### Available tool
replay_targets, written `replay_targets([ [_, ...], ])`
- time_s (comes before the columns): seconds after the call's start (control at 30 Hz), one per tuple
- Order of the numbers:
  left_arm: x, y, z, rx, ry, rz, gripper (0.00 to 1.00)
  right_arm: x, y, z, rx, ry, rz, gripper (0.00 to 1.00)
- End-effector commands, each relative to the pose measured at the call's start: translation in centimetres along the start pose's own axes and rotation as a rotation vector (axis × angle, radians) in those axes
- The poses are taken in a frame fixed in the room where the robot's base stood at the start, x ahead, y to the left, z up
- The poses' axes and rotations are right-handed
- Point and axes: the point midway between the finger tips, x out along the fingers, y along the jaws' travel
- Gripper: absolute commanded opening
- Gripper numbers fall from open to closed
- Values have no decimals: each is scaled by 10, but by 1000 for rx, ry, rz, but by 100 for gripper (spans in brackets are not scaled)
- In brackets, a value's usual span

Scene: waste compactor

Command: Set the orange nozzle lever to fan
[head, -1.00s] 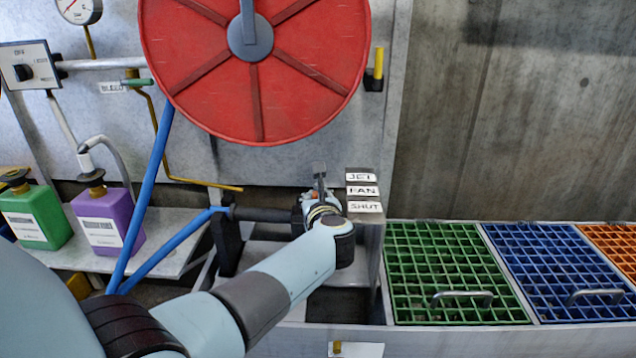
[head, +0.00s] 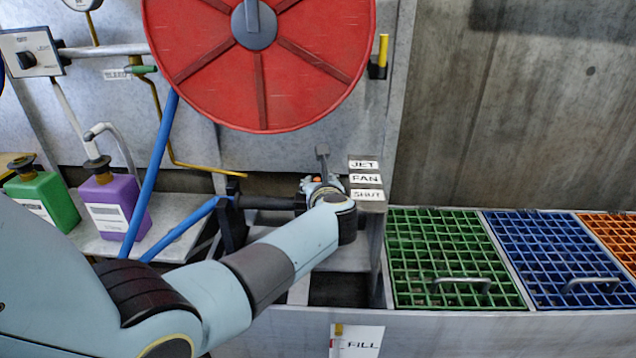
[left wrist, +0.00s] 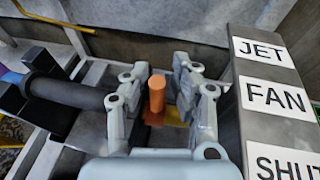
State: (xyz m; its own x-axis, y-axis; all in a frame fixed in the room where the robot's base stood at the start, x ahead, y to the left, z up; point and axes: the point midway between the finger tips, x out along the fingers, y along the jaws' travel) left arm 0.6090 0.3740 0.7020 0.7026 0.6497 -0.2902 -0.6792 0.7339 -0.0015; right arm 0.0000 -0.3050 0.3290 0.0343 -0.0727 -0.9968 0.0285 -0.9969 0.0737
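The orange nozzle lever (left wrist: 157,92) stands up as a short peg between the fingers of my left gripper (left wrist: 160,80). It is roughly level with the FAN label (left wrist: 273,97) in the left wrist view. The JET label (left wrist: 262,52) is above and the SHUT label (left wrist: 285,162) below. The fingers are apart on either side of the lever, with a gap visible; contact is unclear. In the head view my left gripper (head: 318,184) is beside the label post, and the wrist mostly hides the lever. My right gripper is not in view.
A dark nozzle pipe (left wrist: 65,92) lies left of the gripper. A large red hose reel (head: 260,85) hangs above. Green (head: 440,255) and blue (head: 550,250) grates lie right of the post. Purple (head: 115,205) and green (head: 45,200) bottles stand at left.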

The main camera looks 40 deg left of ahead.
Motion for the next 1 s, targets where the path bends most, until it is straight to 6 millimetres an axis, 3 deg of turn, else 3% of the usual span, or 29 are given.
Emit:
replay_targets([
  [0.37, -3, 0, -1, -1, 2, -1, 37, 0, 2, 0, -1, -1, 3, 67],
  [0.8, -68, 0, -2, -2, 2, -1, 37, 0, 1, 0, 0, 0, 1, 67],
  [1.0, -75, 0, -1, 0, 1, 0, 37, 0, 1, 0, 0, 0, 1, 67],
])
